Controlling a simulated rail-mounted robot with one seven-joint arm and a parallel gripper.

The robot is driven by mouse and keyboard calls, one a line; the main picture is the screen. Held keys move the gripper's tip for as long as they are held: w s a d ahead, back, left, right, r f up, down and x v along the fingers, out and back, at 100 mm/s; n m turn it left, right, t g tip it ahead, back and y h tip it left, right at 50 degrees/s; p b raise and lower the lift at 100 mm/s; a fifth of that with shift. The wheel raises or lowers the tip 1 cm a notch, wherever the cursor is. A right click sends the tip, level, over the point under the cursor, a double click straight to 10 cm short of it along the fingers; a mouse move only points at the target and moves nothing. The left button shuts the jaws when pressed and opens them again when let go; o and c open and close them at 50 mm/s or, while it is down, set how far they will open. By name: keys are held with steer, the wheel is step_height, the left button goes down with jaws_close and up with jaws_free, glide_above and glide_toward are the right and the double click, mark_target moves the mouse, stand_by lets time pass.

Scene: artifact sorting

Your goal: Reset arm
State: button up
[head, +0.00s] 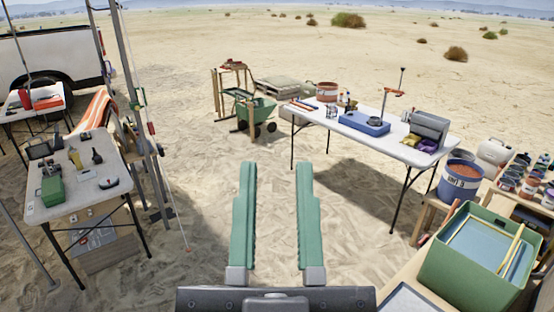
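My gripper (277,215) is in the lower middle of the head view. Its two long green fingers point away from me, with a wide gap between them. Only sandy ground shows between the fingers, so it is open and empty. It is apart from all the tables. The rest of my arm is hidden below the dark gripper base at the bottom edge.
A white table (420,155) at the right holds a blue tray (364,123) and a grey container (430,126). A cluttered table (60,205) stands left beside metal poles. A green bin (460,262) is at the lower right. A wheelbarrow (254,113) stands farther back. Open sand lies ahead.

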step_height(320, 180, up, 21)
steer(key=p, duration=1.9)
steer(key=shift+p, duration=0.3)
steer(key=shift+a+r, duration=0.1)
